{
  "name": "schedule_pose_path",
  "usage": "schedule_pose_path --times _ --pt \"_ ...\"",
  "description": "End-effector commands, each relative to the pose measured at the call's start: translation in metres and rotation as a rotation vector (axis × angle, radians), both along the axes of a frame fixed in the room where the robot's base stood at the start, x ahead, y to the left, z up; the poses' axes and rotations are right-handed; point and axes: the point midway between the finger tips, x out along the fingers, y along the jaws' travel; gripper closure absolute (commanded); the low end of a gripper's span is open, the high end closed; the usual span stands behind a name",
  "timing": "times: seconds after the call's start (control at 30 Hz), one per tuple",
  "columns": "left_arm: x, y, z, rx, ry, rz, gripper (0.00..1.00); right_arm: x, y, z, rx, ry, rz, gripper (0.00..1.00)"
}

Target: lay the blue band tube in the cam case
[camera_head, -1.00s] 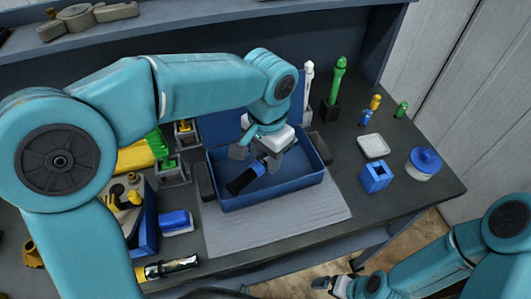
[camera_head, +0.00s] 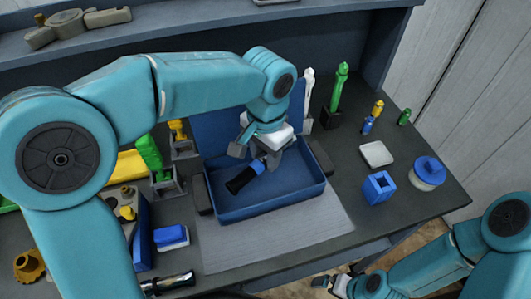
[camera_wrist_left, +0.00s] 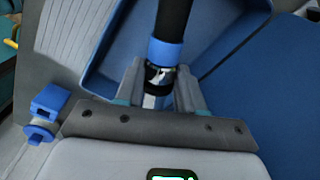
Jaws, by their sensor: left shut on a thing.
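The blue band tube (camera_head: 241,179), black with a blue band at one end, is in my left gripper (camera_head: 264,158). In the left wrist view the tube (camera_wrist_left: 173,20) runs up between the two fingers (camera_wrist_left: 160,92), with its blue band just beyond them. The cam case (camera_head: 272,209) is an open blue box with its lid raised at the back. The tube is inside the case's outline, tilted; I cannot tell whether it touches the floor. My right gripper (camera_head: 335,285) is low at the bottom, away from the case, too small to read.
The case stands on a grey ribbed mat (camera_head: 285,238). To its right are a white square dish (camera_head: 377,154), a blue cube holder (camera_head: 379,188) and a blue-lidded jar (camera_head: 428,172). A blue block (camera_head: 171,236) lies at left. Green and white figures stand behind.

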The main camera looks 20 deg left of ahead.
Motion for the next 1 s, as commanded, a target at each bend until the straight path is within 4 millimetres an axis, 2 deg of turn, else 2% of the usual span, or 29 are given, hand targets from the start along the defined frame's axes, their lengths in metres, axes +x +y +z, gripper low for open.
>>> schedule_pose_path --times 0.27,0.47,1.0 --pt "-0.002 -0.001 -0.002 0.0 -0.001 0.001 1.0 0.0 0.0 -0.002 0.0 0.0 0.0 0.0" --pt "-0.004 -0.001 -0.012 0.0 -0.001 0.001 1.0 0.0 0.0 -0.011 0.0 0.0 0.0 0.0" --pt "-0.002 -0.001 -0.07 0.0 0.0 0.001 1.0 0.0 0.0 -0.062 0.0 0.0 0.0 0.0"
